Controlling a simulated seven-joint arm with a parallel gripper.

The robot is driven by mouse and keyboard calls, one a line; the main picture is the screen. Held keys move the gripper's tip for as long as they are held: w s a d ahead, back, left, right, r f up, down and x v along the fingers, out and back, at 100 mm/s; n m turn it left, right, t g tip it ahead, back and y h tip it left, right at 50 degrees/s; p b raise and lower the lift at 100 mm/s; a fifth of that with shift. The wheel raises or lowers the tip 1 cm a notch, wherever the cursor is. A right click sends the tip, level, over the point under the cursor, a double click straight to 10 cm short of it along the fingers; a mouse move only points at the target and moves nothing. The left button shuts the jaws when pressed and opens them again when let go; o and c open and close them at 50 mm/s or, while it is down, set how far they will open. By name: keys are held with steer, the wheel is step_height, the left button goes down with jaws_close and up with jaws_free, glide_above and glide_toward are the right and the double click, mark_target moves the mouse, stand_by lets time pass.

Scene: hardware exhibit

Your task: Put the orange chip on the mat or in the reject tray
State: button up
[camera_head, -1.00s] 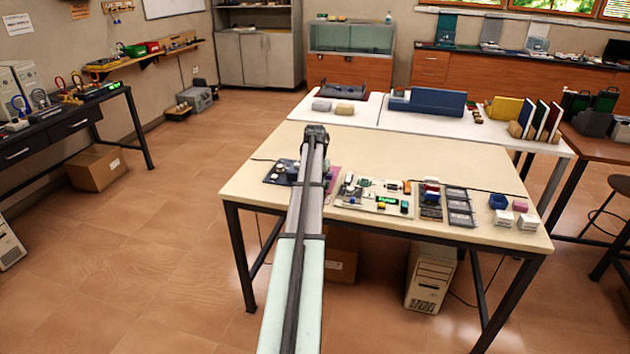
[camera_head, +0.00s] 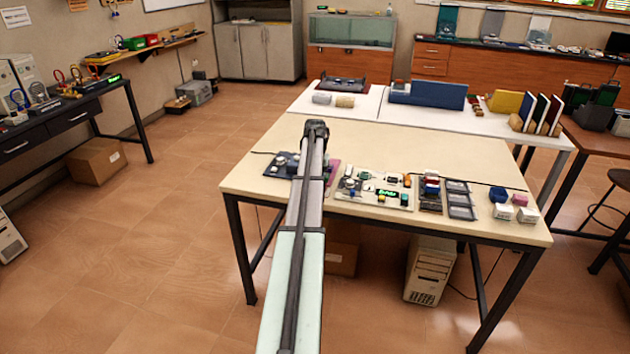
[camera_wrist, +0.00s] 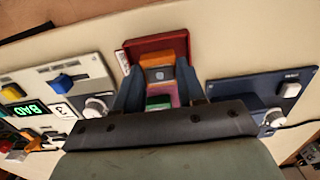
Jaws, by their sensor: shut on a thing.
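My gripper (camera_wrist: 164,82) is shut on the orange chip (camera_wrist: 160,58), which has a grey patch on its face. The chip appears over or in front of a red tray (camera_wrist: 130,50) in the wrist view; I cannot tell whether they touch. Pink and green surfaces show between the fingers below the chip. In the head view a sliver of the pink mat (camera_head: 334,169) shows right of my arm. My arm hides the chip and the red tray there, and my fingertips are not clear.
A pale board (camera_wrist: 60,85) with a green "BAD" display stands left in the wrist view; a dark blue board (camera_wrist: 262,92) is at right. In the head view, grey trays (camera_head: 460,199) and small blocks (camera_head: 503,212) sit right. The table's back half (camera_head: 420,150) is clear.

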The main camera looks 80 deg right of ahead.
steer(key=shift+f, duration=0.65)
stand_by(1.2)
steer(key=o, duration=0.9)
steer(key=shift+r, duration=0.15)
steer(key=shift+r, duration=0.25)
steer(key=shift+o, duration=0.9)
steer(key=shift+r, duration=3.35)
